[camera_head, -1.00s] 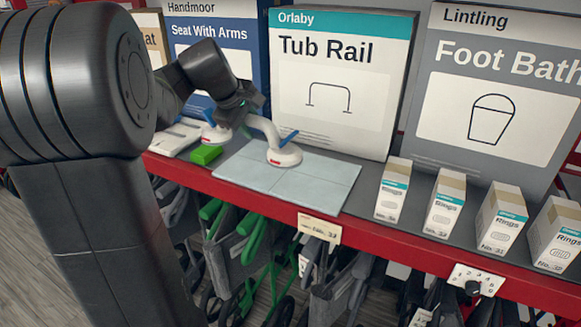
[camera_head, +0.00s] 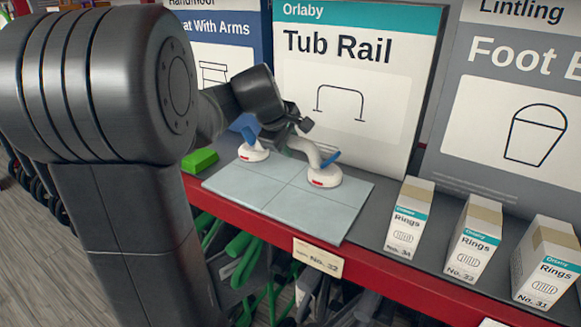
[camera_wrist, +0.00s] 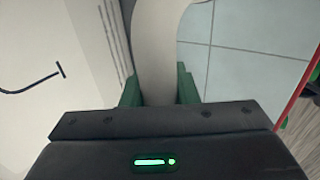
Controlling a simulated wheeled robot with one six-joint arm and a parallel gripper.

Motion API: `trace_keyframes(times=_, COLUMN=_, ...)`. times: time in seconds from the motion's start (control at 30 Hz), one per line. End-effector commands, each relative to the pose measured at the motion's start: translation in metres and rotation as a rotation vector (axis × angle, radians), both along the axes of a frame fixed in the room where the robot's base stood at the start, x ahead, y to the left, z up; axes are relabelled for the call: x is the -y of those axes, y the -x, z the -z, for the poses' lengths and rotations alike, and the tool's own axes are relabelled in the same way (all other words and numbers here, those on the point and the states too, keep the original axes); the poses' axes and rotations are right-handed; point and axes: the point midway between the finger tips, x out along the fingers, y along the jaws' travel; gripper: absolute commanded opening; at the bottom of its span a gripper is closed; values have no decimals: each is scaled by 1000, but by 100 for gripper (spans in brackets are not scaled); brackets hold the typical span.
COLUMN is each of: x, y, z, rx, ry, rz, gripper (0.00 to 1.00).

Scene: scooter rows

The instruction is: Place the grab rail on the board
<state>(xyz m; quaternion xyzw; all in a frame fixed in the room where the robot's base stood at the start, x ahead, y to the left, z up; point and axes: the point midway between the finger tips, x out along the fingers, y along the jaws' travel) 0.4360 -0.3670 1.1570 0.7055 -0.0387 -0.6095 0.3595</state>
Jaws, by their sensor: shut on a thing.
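The grab rail (camera_head: 303,150) is a pale curved bar with a round white suction foot at each end, each with a blue lever and a red mark. My gripper (camera_head: 289,142) is shut on its bar; the wrist view shows the green fingers (camera_wrist: 158,92) on either side of the pale bar (camera_wrist: 163,42). The board (camera_head: 275,208) is a light blue-grey tiled panel on the shelf. Both feet appear over its back part, the right foot (camera_head: 322,178) towards the right. I cannot tell whether the feet touch the tiles.
A Tub Rail panel (camera_head: 350,100) stands close behind the rail. A green block (camera_head: 200,160) lies at the board's back left. Several Rings boxes (camera_head: 409,220) stand to the right. A red shelf edge (camera_head: 375,284) runs along the front. The board's front is bare.

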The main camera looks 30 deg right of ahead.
Motion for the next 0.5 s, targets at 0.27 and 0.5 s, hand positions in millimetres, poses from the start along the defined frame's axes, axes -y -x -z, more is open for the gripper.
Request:
trace_keyframes(times=0.27, x=0, y=0, z=24, rx=1, ry=2, rz=0, gripper=0)
trace_keyframes(times=0.5, x=0, y=0, z=51, rx=3, ry=2, rz=0, gripper=0)
